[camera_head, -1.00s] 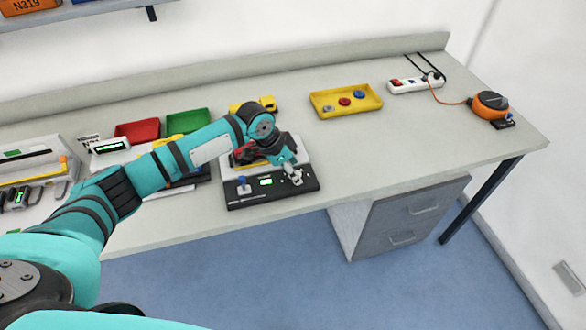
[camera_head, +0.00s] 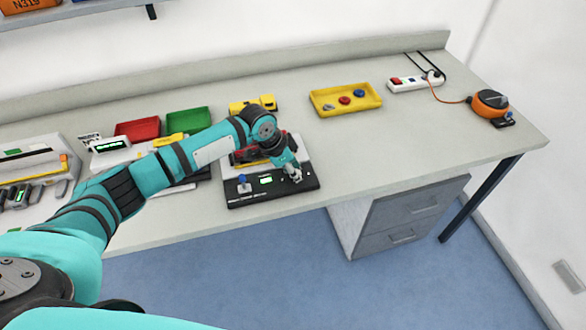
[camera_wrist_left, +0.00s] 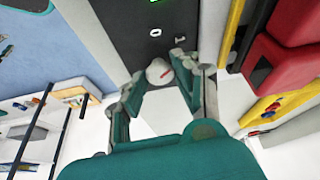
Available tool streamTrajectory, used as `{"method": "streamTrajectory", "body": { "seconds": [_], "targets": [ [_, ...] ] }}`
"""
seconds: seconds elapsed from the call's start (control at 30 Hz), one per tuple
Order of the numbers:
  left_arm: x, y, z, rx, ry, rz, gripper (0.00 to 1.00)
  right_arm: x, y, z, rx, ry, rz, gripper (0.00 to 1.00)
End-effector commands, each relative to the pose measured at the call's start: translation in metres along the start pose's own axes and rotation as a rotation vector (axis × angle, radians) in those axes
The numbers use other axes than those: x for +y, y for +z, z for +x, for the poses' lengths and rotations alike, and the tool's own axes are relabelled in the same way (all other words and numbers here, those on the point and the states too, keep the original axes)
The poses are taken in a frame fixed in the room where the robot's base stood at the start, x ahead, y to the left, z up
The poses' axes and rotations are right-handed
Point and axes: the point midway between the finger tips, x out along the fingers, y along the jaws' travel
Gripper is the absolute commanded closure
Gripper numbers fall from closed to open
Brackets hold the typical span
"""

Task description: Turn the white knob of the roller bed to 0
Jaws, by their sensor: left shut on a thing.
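The roller bed (camera_head: 232,170) stands on the bench, with a black control panel (camera_head: 270,194) along its front. Its white knob (camera_wrist_left: 158,72) is round with a red mark that points right and slightly up in the left wrist view. The printed 0 (camera_wrist_left: 156,32) lies straight above the knob there, and a second mark, seemingly 1, lies to its right. My left gripper (camera_wrist_left: 160,74) is shut on the knob, one finger on each side. In the head view the left gripper (camera_head: 295,175) is at the panel's right part and largely hides the knob. My right gripper is not in view.
A blue-topped stick (camera_head: 242,182) and a lit green display (camera_head: 266,180) sit on the panel, left of the gripper. A yellow tray (camera_head: 345,100) with small parts lies behind to the right. Red and green bins (camera_head: 188,121) stand at the back left. The bench right of the panel is clear.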

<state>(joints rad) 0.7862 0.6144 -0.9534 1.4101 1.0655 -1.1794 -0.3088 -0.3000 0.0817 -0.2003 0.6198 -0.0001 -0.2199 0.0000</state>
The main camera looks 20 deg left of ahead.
Motion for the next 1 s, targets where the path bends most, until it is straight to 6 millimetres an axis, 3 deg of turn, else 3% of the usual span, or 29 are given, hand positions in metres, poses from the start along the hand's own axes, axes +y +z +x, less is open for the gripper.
{"method": "streamTrajectory", "body": {
  "seconds": [0.27, 0.7, 1.0],
  "targets": [
    [0.002, -0.002, -0.004, -0.001, -0.036, -0.096, 1.0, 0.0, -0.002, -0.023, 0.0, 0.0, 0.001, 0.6],
    [0.005, -0.004, -0.005, 0.001, -0.168, -0.414, 1.0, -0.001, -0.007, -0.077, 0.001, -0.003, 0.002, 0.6],
    [0.005, -0.003, -0.003, 0.001, -0.24, -0.581, 1.0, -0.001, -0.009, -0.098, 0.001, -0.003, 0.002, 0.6]
  ]
}}
